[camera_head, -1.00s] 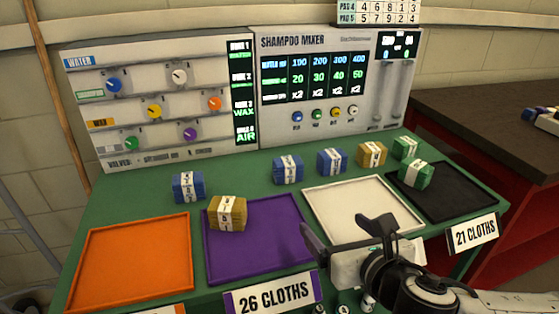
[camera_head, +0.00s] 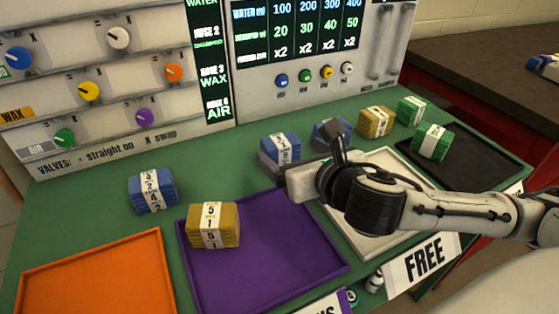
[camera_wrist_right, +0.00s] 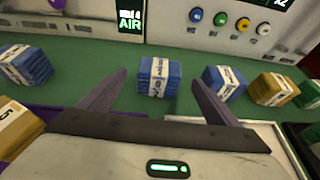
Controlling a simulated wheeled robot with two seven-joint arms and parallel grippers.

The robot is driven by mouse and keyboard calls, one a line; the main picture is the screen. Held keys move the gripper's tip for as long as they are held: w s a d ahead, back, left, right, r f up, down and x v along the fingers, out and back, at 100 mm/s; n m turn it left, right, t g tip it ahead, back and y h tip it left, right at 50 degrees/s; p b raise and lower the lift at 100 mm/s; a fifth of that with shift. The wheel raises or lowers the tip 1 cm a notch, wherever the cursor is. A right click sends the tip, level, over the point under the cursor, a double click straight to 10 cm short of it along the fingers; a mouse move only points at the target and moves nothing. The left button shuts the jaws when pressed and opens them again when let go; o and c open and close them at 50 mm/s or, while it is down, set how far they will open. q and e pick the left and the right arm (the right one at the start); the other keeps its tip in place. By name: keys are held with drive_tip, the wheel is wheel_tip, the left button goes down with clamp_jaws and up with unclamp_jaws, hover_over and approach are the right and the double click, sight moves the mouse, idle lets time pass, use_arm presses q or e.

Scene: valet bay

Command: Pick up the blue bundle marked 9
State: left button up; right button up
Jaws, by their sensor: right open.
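Three blue bundles with white printed bands stand on the green table. One (camera_head: 152,191) is at the left, one (camera_head: 281,147) is in the middle, and one (camera_head: 324,132) is partly hidden behind my right gripper (camera_head: 302,148). I cannot make out a clear 9 on any band. In the right wrist view, the middle blue bundle (camera_wrist_right: 147,77) stands ahead between the open fingers, just beyond their tips. Another blue bundle (camera_wrist_right: 232,87) is right of the fingers and one (camera_wrist_right: 38,70) is far left. My right gripper is open and empty. My left gripper is out of view.
A yellow bundle (camera_head: 213,238) sits on the purple tray (camera_head: 290,265). Another yellow bundle (camera_head: 376,121) and two green bundles (camera_head: 411,109) (camera_head: 433,143) are at the right. The mixer panel (camera_head: 310,80) rises behind. An orange tray (camera_head: 95,280) lies empty.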

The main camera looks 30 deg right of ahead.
sight(286, 149)
drive_tip(key=shift+b+x, duration=0.6)
drive_tip(key=shift+x, duration=2.9)
drive_tip(key=shift+s+f, duration=0.1)
drive_tip(key=shift+s, duration=0.05)
drive_tip(key=c, duration=1.2)
